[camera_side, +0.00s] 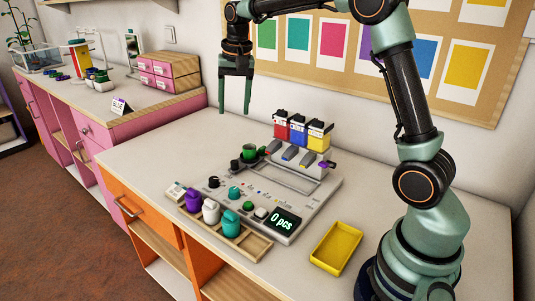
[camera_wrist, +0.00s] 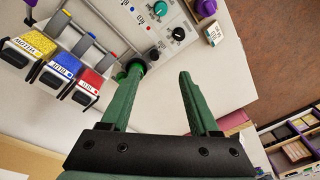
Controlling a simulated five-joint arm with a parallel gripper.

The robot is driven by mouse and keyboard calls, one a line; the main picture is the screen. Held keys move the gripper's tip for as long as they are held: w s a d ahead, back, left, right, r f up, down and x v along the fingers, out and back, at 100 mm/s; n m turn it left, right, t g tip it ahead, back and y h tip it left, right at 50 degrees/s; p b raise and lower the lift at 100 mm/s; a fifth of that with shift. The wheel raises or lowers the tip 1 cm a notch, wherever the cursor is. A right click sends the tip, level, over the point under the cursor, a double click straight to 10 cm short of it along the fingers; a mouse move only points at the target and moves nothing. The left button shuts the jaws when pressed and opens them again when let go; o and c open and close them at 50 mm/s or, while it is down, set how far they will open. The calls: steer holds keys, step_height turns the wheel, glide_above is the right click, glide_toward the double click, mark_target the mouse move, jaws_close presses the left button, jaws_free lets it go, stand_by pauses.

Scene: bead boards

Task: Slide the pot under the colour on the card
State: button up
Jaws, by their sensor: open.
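A small dark-green pot (camera_side: 249,152) stands at the left end of the machine's rail, left of the red hopper (camera_side: 281,122). The blue hopper (camera_side: 297,130) and yellow hopper (camera_side: 319,137) follow to the right, each above a chute. A folded card (camera_side: 120,106) with a purple-blue band stands on the pink cabinet; its lettering is too small to read surely. My gripper (camera_side: 236,104) is open and empty, high above the table, left of the hoppers. In the wrist view my gripper (camera_wrist: 160,75) shows both fingers apart; the left fingertip partly hides the pot (camera_wrist: 135,65).
The grey machine (camera_side: 317,203) carries knobs and a display (camera_side: 287,220) reading 0 pcs. A wooden tray (camera_side: 255,247) with purple, white and teal bottles lies in front. A yellow tray (camera_side: 337,248) sits to the right.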

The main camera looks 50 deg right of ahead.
mark_target(235, 161)
steer(key=w+d+f+m, duration=0.1)
steer(key=w+f, duration=0.1)
steer(key=f, duration=0.5)
steer(key=w+d+f+m+g, duration=0.1)
steer(key=d+f, duration=0.1)
steer(key=f, duration=0.4)
steer(key=w+d+f+m, duration=0.1)
steer(key=w+f, duration=0.1)
steer(key=f, duration=0.5)
steer(key=shift+w+d+f+m+g, duration=0.2)
steer(key=shift+w+f+m+g, duration=0.1)
steer(key=shift+w+f+m, duration=0.1)
steer(key=shift+c, duration=0.4)
jaws_close()
steer(key=shift+r, duration=0.1)
